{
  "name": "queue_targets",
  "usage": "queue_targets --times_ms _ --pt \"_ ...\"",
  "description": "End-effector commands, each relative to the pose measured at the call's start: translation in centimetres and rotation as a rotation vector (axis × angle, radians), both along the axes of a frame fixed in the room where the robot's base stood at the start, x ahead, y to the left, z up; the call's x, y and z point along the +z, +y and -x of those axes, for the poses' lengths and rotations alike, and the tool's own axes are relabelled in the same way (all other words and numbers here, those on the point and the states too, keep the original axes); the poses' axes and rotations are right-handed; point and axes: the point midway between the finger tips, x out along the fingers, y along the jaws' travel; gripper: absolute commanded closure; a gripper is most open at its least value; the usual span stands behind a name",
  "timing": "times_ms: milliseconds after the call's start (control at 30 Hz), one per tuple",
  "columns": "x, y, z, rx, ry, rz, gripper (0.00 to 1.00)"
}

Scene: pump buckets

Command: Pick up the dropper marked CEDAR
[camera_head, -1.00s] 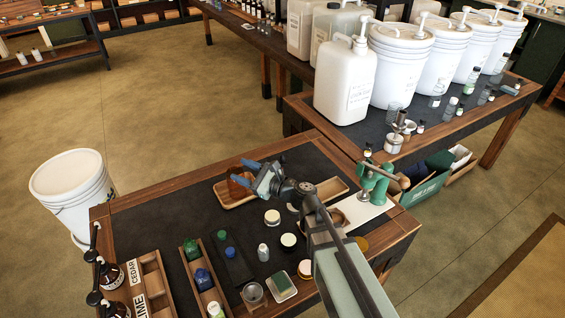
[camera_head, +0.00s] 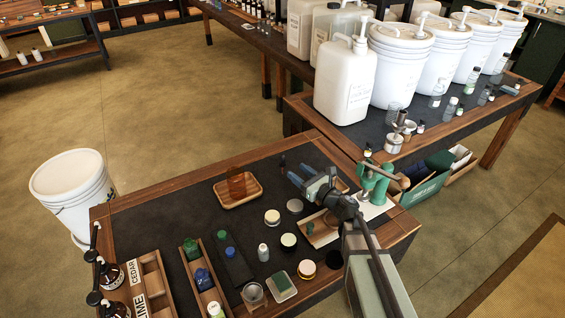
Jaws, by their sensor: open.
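The word CEDAR stands on a white label (camera_head: 132,271) on the front of a wooden rack (camera_head: 151,268) at the lower left. Behind that label stands an amber bottle with a black top (camera_head: 111,275); I cannot make out a separate dropper there. A second amber bottle (camera_head: 116,308) stands nearer, beside a label of which "IME" shows. My gripper (camera_head: 293,178) is open and empty above the mat at the right, far from the rack. A slim dark upright item (camera_head: 283,160) shows just beyond my fingertips; I cannot tell what it is.
A wooden tray (camera_head: 255,197) with an amber glass piece (camera_head: 237,182) lies left of my gripper. Several jars and tins, among them a white-lidded one (camera_head: 272,217), stand in the middle. A green press (camera_head: 375,182) stands at right. The mat's back left is clear.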

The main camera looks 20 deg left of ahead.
Motion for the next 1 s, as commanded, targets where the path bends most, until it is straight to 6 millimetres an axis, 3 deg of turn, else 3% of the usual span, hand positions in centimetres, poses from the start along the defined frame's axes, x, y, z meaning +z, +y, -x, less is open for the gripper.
queue_targets --times_ms 300,567,1000 --pt "0.0 4.5 -3.1 0.002 -0.002 0.001 0.50" --pt "0.2 5.5 -3.7 0.002 -0.001 0.001 0.50" --pt "0.8 9.2 -6.4 0.001 -0.002 0.001 0.50"
